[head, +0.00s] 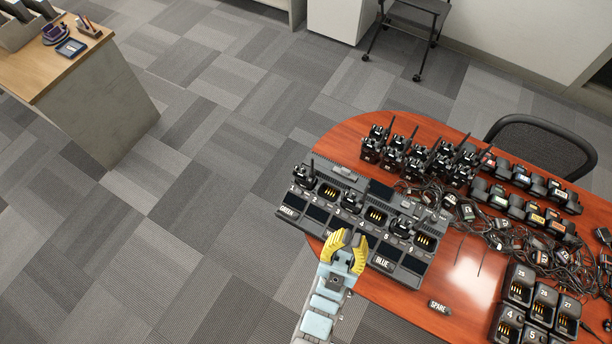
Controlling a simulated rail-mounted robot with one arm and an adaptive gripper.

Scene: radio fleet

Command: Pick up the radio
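Several black radios with stub antennas are in view. One radio (304,177) stands upright in the left end of a long black multi-slot charger (288,211) on the red-brown table. Another radio (352,201) stands near its middle and a third (402,228) toward its right. Slots between them are empty, with gold contacts showing. More radios (395,152) stand in a group behind the charger. My gripper (352,236), with yellow fingers, is over the charger's front edge, near the BLUE label. I see no radio in it. Its finger gap is unclear, and its height above the charger is hard to judge.
Tangled cables (505,232) and rows of radios or batteries (528,210) cover the table's right side. Numbered chargers (530,305) stand front right, near a SPARE label (439,307). A chair (545,140) is behind the table. Carpet to the left is clear up to a wooden desk (70,75).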

